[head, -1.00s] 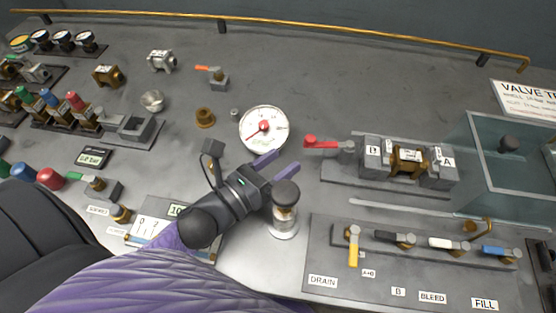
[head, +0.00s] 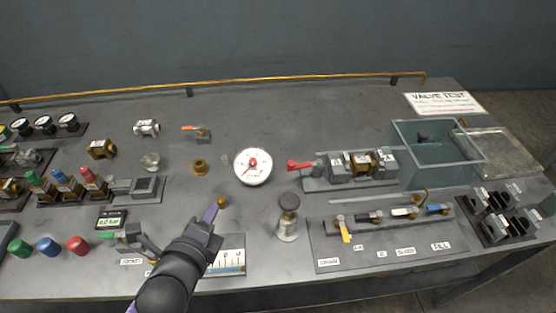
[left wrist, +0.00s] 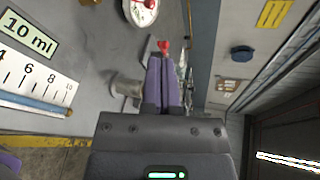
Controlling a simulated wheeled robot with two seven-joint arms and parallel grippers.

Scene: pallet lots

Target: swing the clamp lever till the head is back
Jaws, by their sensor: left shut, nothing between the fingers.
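The red clamp lever (head: 298,165) points left from the left end of the clamp fixture on the bench. The fixture's left grey block (head: 336,165), a brass valve (head: 360,163) and the right grey block (head: 384,160) stand close together in a row. My left gripper (head: 212,211) is shut and empty, to the left and front of the lever, apart from it. In the left wrist view its purple fingers (left wrist: 163,78) lie together, with the red lever tip (left wrist: 163,45) just beyond them. The fingers hide most of the fixture there. My right gripper is not in view.
A round gauge (head: 252,167) stands left of the lever. A clear tank (head: 436,160) is right of the fixture. Bare bench lies behind the gauge.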

